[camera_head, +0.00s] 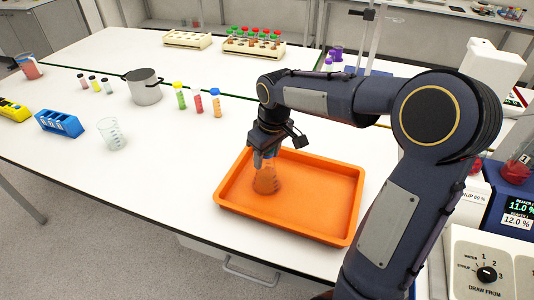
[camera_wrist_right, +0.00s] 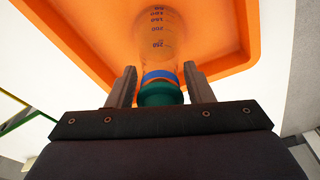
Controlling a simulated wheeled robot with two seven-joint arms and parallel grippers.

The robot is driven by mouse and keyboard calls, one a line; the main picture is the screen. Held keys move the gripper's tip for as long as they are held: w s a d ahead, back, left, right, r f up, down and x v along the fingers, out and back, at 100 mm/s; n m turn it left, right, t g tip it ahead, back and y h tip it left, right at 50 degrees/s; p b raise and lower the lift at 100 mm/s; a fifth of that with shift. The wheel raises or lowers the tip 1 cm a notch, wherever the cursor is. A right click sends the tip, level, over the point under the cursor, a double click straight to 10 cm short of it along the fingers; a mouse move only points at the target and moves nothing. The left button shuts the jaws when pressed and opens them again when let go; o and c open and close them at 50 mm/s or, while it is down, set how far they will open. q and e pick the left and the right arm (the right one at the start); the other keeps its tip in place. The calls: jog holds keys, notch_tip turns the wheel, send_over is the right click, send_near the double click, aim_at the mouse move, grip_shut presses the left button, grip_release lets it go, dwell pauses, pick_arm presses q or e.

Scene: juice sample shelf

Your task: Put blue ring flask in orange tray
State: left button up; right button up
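The flask (camera_head: 266,181) is clear with orange-tinted contents as seen against the tray. It is upright inside the orange tray (camera_head: 341,223), toward its left side. In the right wrist view the flask (camera_wrist_right: 160,38) shows volume marks, a blue ring (camera_wrist_right: 160,76) at the neck and a green stopper (camera_wrist_right: 160,94). My right gripper (camera_head: 265,155) is over the flask. In its wrist view the fingers (camera_wrist_right: 160,80) stand on either side of the neck, with narrow gaps visible, so they look open. My left gripper is out of view.
A steel pot (camera_head: 144,87), an empty beaker (camera_head: 112,134), a blue rack (camera_head: 59,123) and several capped tubes stand left of the tray. Tube racks (camera_head: 253,46) stand at the back. Dispensing equipment (camera_head: 487,262) is at the right.

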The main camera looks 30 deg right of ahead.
jog(key=shift+o, duration=1.1)
jog(key=r, duration=0.4)
jog(key=s+r, duration=0.1)
jog(key=r, duration=0.7)
jog(key=shift+s+d+r, duration=0.15)
jog(key=shift+s+d, duration=0.1)
jog(key=shift+s, duration=0.1)
jog(key=s+a+f+m+t+y, duration=0.1)
jog(key=s+a+f, duration=0.1)
jog(key=s, duration=0.4)
jog(key=s+a+f+m+t+y, duration=0.1)
jog(key=s+a+f+m, duration=0.1)
jog(key=s+f, duration=0.3)
jog(key=s+a+f+m+t+y, duration=0.1)
jog(key=s+a+f+m, duration=0.1)
jog(key=s, duration=0.7)
jog(key=shift+s+a+f+t, duration=0.25)
jog(key=shift+a+f+t, duration=0.15)
jog(key=shift+a+f, duration=0.55)
jog(key=shift+s+a+r, duration=0.1)
jog(key=shift+r, duration=0.05)
